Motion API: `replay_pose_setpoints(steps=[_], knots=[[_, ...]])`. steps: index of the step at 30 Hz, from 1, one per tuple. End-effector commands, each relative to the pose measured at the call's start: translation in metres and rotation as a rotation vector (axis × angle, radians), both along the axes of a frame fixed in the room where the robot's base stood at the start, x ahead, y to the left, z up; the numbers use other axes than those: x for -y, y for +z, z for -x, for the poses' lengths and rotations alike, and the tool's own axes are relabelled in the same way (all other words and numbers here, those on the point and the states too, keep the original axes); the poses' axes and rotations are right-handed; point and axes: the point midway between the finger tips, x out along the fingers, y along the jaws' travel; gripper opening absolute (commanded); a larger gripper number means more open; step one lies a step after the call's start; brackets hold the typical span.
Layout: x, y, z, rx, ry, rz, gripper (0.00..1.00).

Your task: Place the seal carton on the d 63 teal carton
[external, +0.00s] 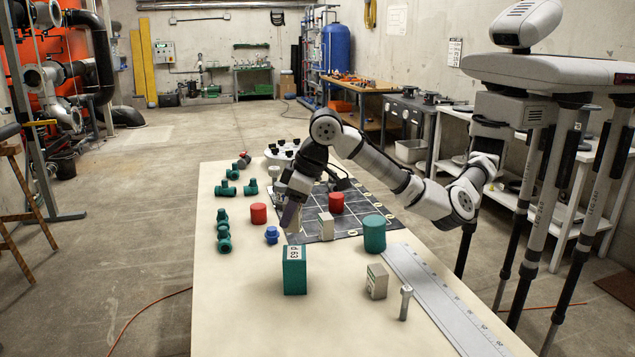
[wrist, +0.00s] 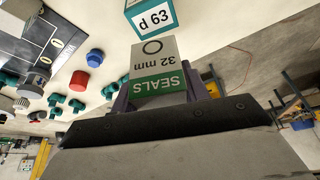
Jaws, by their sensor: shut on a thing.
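The seal carton is a small white and green box marked SEALS 32 mm. In the wrist view the seal carton (wrist: 158,68) sits between the fingers of my gripper (wrist: 165,90), which is shut on it. In the external view my gripper (external: 291,216) points down above the table, and a pale end of the held carton (external: 297,238) shows below the fingers. The d 63 teal carton (external: 294,276) stands upright on the table, nearer the camera than my gripper. In the wrist view the teal carton (wrist: 150,18) is just beyond the seal carton's end; I cannot tell the gap.
Red cylinders (external: 258,213) (external: 336,203), a blue fitting (external: 272,235) and several green fittings (external: 223,235) stand around. The front left table is clear.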

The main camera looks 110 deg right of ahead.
Motion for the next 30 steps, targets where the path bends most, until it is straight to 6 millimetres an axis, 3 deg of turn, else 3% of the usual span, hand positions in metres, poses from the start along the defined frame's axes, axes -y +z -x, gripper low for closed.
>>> replay_pose_setpoints(steps=[16, 27, 28, 30], knots=[[-0.001, -0.061, 0.001, 0.0, 0.0, 0.0, 0.22], [0.0, -0.067, 0.0, 0.001, 0.0, 0.001, 0.22], [0.0, -0.068, 0.0, 0.001, 0.0, 0.001, 0.46], [0.0, -0.067, 0.0, 0.001, 0.0, 0.0, 0.56]])
